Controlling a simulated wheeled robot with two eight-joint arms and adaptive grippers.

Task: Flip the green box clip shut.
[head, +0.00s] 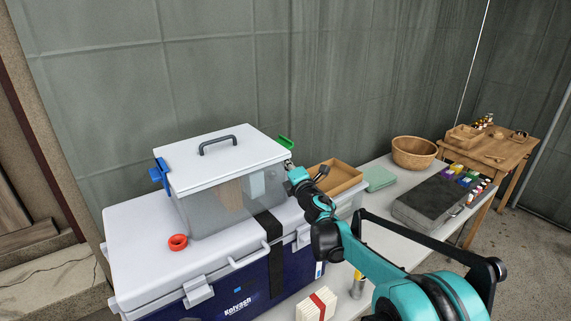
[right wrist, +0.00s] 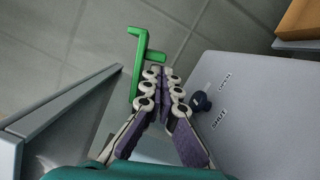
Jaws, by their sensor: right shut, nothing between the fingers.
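A clear box (head: 235,205) with a white lid (head: 220,158) stands on the big cooler. Its green clip (head: 286,142) sticks up and outward at the lid's right end. In the right wrist view the green clip (right wrist: 139,66) is an angled bar just beyond and left of my fingertips. My right gripper (head: 291,166) is at the box's right end, just below the clip. In the right wrist view its fingers (right wrist: 162,82) are together and empty. I cannot tell whether they touch the clip. My left gripper is not in view.
A blue clip (head: 160,175) is on the box's left end. A red ring (head: 178,242) lies on the white cooler lid (head: 135,235). A dark knob (right wrist: 201,101) sits on the surface beside my fingers. A wooden tray (head: 338,178) and wooden bowl (head: 414,152) stand to the right.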

